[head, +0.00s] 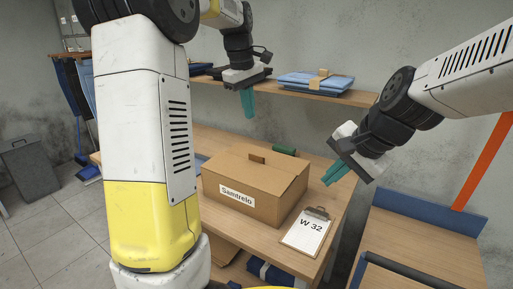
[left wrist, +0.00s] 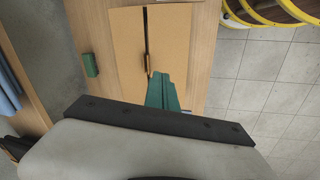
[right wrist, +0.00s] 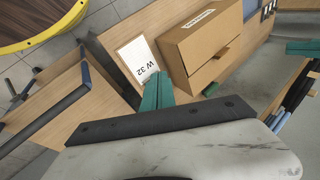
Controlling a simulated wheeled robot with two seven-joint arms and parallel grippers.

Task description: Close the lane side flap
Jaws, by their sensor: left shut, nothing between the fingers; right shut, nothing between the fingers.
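The cardboard box (head: 250,190), labelled "Samtrelo", stands on the wooden table. Its two top flaps lie nearly flat. In the left wrist view a narrow dark gap runs between the left flap (left wrist: 128,45) and the right flap (left wrist: 170,35), with a small brown tab at the gap. Which one is the lane side flap I cannot tell. My left gripper (head: 247,103) is shut and empty above the back of the box, apart from it. My right gripper (head: 338,172) is shut and empty, raised to the right of the box.
A clipboard marked "W 32" (head: 307,232) lies in front of the box, at right. A green block (head: 283,150) lies behind it. A shelf (head: 290,88) with folded blue cloths (head: 315,82) runs behind. A blue-edged bench (head: 420,240) stands at right.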

